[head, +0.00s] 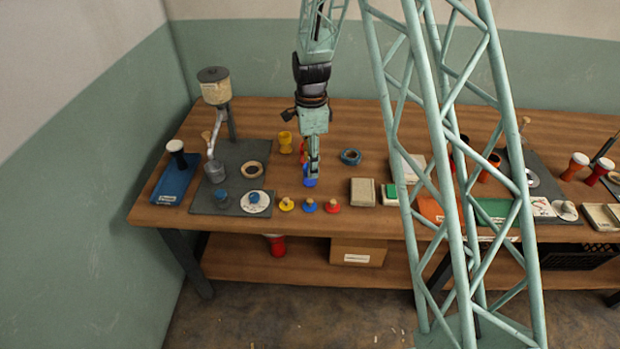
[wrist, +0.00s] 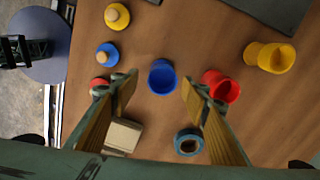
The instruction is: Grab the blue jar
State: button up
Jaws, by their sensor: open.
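The blue jar (wrist: 162,77) stands on the wooden table. In the wrist view it shows between the two fingers of my gripper (wrist: 159,88), just past the tips. I cannot tell whether the fingers touch it. In the head view the blue jar (head: 310,183) shows right at the lower end of my gripper (head: 312,172), partly covered by it. My gripper points down and is open, with one finger on each side of the jar.
A red jar (wrist: 225,88) is close beside the right finger, with a yellow jar (wrist: 270,57) beyond it. Yellow (head: 287,205), blue (head: 309,206) and red (head: 332,206) lids lie near the table's front edge. A teal ring (head: 350,156) and a beige box (head: 362,191) are to the right.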

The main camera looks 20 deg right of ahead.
jog(key=shift+w+f+b, duration=0.2)
jog(key=shift+f+b, duration=0.25)
jog(key=shift+f, duration=2.15)
jog(key=c, duration=1)
